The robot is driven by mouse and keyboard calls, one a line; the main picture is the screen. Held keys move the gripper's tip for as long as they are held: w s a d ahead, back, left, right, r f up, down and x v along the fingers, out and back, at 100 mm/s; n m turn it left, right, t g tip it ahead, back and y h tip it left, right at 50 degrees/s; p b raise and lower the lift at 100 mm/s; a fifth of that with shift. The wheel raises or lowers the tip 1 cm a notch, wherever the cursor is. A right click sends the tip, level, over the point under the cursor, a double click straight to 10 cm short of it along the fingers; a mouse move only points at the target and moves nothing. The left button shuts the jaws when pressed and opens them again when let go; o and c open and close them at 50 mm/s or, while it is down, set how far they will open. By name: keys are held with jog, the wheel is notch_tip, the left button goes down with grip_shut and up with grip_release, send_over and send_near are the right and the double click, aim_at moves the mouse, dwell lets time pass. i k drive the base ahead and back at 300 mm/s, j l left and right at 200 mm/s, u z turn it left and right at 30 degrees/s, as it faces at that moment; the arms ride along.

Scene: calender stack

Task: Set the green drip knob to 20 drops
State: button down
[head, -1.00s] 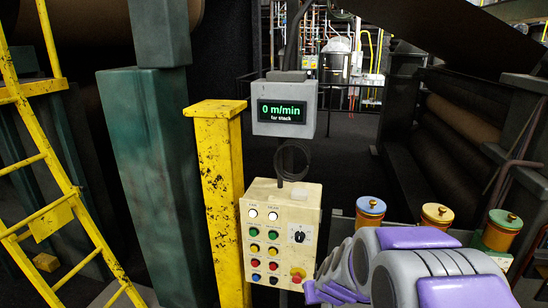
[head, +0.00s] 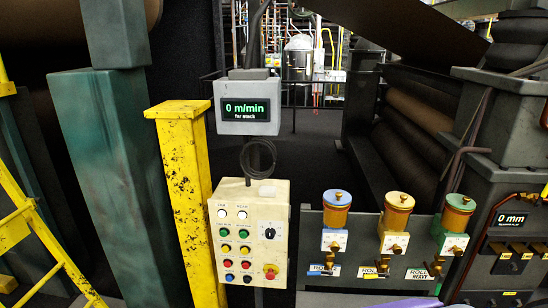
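The green-topped oiler (head: 455,215) is the rightmost of three drip oilers in the head view. It has an amber body, a green lid and a green block with a white scale plate (head: 454,243). A small brass knob or valve shows at the plate, and a brass tap hangs below it. The scale marks are too small to read, so I cannot tell the drop setting. To its left stand a yellow-topped oiler (head: 397,212) and a blue-topped oiler (head: 336,209). My gripper is not in view.
A cream control box (head: 250,235) with several coloured buttons stands left of the oilers, under a display (head: 247,108) reading 0 m/min. A yellow post (head: 190,200) is beside it. Dark machinery with a 0 mm display (head: 509,220) stands at right.

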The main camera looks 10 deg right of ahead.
aim_at(457, 252)
jog(key=z, duration=0.95)
